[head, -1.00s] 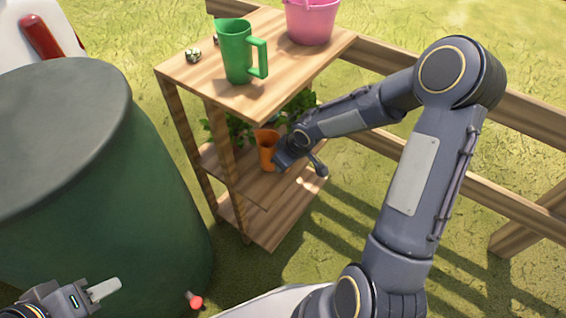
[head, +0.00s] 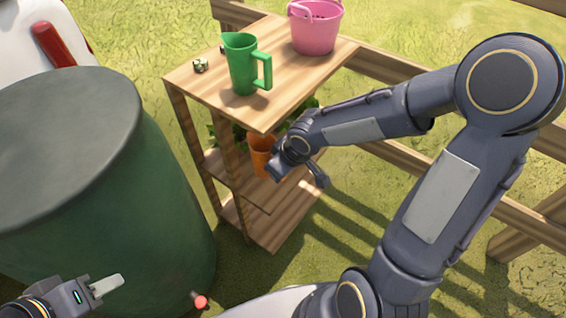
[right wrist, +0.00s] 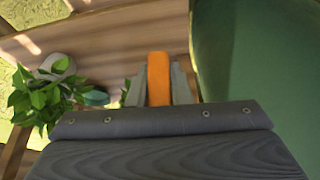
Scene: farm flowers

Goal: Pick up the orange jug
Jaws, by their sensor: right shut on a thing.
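The orange jug (head: 261,158) is at the middle shelf of the wooden stand, partly hidden by my right gripper (head: 276,168) in the head view. In the right wrist view, an upright orange strip of the jug (right wrist: 158,75) sits between the fingers of my right gripper (right wrist: 158,92), which is shut on it. I cannot tell whether the jug's base touches the shelf. My left gripper (head: 106,286) is low at the left, in front of the green barrel and away from the jug; its opening is unclear.
The wooden stand (head: 205,82) carries a green jug (head: 243,66) and a pink bucket (head: 316,28) on top. Leafy plants (right wrist: 38,100) stand beside the orange jug. A large green barrel (head: 110,200) is close on the left. A wooden fence (head: 400,65) runs behind.

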